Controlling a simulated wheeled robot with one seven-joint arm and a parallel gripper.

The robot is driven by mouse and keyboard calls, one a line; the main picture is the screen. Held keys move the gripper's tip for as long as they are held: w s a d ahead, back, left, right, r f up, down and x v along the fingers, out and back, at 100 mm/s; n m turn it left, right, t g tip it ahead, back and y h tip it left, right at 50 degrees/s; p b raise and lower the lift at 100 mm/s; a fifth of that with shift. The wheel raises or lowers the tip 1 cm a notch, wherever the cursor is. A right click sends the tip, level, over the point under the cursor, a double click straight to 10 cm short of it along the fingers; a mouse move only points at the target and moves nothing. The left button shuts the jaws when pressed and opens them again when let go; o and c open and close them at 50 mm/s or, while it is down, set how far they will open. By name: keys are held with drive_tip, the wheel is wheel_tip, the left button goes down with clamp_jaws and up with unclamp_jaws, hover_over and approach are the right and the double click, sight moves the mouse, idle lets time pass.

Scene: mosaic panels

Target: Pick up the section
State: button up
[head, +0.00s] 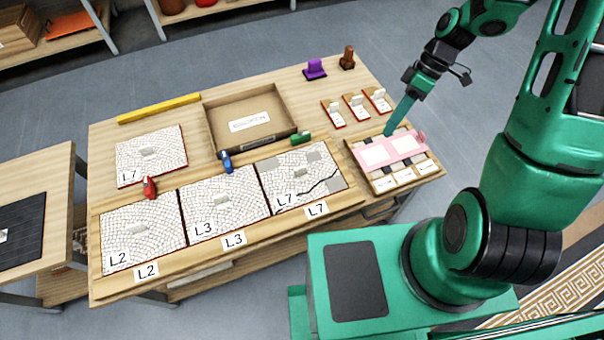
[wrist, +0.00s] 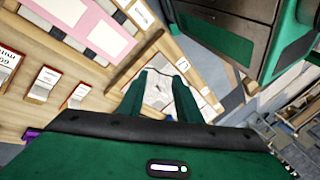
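Several white mosaic sections lie on the table: one marked L2 (head: 142,232), one L3 (head: 224,203) and one L7 (head: 301,176) in a front row, and another L7 section (head: 151,155) behind at the left. The front L7 section has grey patches and a dark crack line. My gripper (head: 387,133) is over the pink piece at the right end of the table, apart from the sections. In the wrist view its two fingers (wrist: 160,105) stand apart, with a white mosaic surface (wrist: 158,88) seen beyond the gap.
A pink piece (head: 376,154) lies on a small labelled board. An open wooden box (head: 213,128), red (head: 149,187), blue (head: 226,162) and green (head: 301,137) items, a yellow bar (head: 158,108) and a purple stamp-like item (head: 315,69) stand around. A side table (head: 38,165) is at left.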

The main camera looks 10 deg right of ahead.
drive_tip(key=w+a+f+n+y, duration=0.25)
drive_tip(key=a+f+n, duration=0.25)
drive_tip(key=a+f, duration=0.35)
drive_tip(key=n+y, duration=0.5)
drive_tip(key=y, duration=0.1)
approach(290, 177)
drive_tip(key=shift+g, duration=0.5)
drive_tip(key=a, duration=0.4)
drive_tip(key=shift+s+r, duration=0.25)
drive_tip(key=shift+s, duration=0.05)
drive_tip(key=shift+x, duration=2.8)
drive_tip(key=shift+r, duration=0.2)
clamp_jaws()
